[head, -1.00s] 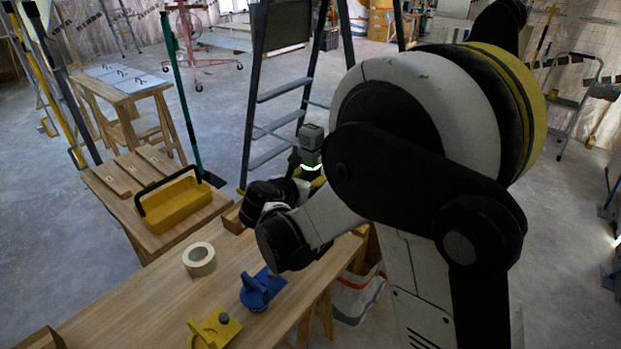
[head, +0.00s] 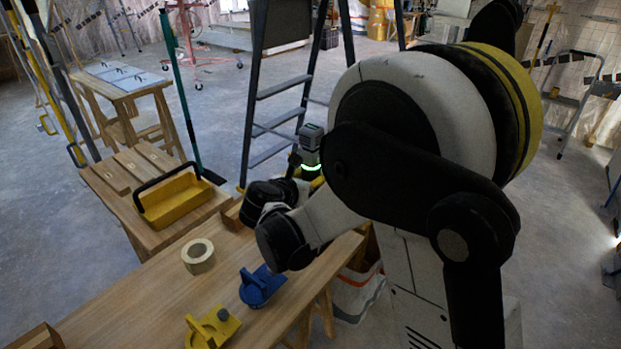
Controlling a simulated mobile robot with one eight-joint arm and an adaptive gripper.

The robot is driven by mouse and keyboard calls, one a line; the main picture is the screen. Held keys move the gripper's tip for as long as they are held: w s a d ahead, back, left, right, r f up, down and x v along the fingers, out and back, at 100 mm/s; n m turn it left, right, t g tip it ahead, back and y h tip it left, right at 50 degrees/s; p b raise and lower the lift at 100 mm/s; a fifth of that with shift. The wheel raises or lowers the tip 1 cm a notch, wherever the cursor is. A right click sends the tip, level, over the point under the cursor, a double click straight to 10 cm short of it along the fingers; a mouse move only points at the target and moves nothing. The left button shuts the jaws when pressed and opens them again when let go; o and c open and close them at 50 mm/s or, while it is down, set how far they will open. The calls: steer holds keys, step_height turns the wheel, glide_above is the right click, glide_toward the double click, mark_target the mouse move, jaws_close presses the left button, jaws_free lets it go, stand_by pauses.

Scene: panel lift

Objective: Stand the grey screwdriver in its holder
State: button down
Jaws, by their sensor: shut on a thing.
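I cannot make out the grey screwdriver or its holder in the head view. My arm covers the far right part of the wooden workbench (head: 145,290), and its wrist bends down near the bench's far end. My gripper's fingers are hidden behind the arm, so what they hold does not show. A wooden piece (head: 231,216) shows at the bench's far edge beside my wrist, partly covered; I cannot tell whether it is the holder.
A tape roll (head: 198,256), a blue suction lifter (head: 262,287) and a yellow one (head: 213,328) sit on the bench. A yellow tool tray (head: 178,200) stands on a lower wooden surface beyond. A stepladder (head: 252,110) stands behind. The bench's left middle is clear.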

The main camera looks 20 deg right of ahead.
steer(key=shift+f+b, duration=0.5)
steer(key=shift+f, duration=0.3)
stand_by(0.7)
jaws_free()
steer(key=shift+s+a, duration=0.1)
steer(key=shift+s, duration=0.1)
stand_by(0.7)
steer(key=shift+s+a+b, duration=0.3)
steer(key=shift+s+a, duration=0.5)
steer(key=shift+s, duration=0.2)
steer(key=shift+s, duration=0.1)
steer(key=s+a, duration=0.5)
steer(key=s, duration=0.2)
steer(key=shift+a+b, duration=0.3)
steer(key=shift+a, duration=0.05)
stand_by(0.4)
stand_by(0.3)
